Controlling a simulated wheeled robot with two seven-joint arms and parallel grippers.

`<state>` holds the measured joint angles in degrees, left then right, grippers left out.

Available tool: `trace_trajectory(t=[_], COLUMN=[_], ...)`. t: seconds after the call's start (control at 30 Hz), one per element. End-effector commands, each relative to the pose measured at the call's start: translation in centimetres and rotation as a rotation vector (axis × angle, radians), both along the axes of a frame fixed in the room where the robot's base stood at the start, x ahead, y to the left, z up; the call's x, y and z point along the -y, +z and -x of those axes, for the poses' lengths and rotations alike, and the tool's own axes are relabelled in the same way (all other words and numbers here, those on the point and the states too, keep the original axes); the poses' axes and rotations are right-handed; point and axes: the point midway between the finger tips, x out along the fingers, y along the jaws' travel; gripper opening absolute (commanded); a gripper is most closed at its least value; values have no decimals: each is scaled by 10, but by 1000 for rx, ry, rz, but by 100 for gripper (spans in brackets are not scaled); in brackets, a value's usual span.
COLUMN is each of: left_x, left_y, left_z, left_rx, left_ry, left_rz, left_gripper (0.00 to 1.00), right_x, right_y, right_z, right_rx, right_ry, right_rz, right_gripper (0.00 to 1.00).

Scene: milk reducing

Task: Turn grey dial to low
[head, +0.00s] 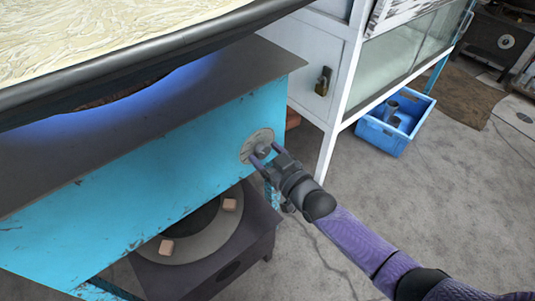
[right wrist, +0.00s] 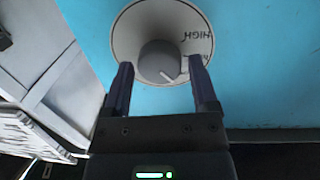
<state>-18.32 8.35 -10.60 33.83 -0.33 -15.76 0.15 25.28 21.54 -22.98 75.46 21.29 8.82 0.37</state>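The grey dial (right wrist: 159,62) is a round knob on a pale disc (right wrist: 125,38) fixed to the blue stove front. In the right wrist view a white mark on the knob points to the lower right, and the word HIGH is printed at the disc's right. In the head view the dial (head: 263,148) shows at the right end of the blue panel. My right gripper (head: 264,157) is at the dial. Its two fingers (right wrist: 159,80) are apart, one on each side of the knob's lower part; contact is not clear. My left gripper is not in view.
A large pan of milk (head: 100,30) sits over a blue flame on the blue stove (head: 150,170). A dark burner unit (head: 235,262) stands below. A white cabinet (head: 310,60) stands behind, with a blue crate (head: 385,139) on the floor. Floor at right is open.

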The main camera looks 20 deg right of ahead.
Motion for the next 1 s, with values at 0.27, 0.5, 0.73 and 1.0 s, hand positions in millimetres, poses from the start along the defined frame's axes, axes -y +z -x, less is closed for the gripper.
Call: trace_trajectory(t=[0.27, 0.5, 0.73, 1.0], left_x=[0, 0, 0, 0], left_y=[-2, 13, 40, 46], left_z=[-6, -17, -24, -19], left_rx=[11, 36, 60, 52], left_ry=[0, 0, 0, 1], left_rz=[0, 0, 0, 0], left_gripper=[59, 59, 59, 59], right_x=[0, 6, 22, 27], right_y=[0, 9, 12, 7], right_z=[0, 22, 76, 96], right_rx=[1, 2, 2, 2], right_ry=[0, 0, 0, 0], right_rz=[0, 0, 1, -1], right_gripper=[96, 96, 96, 96])
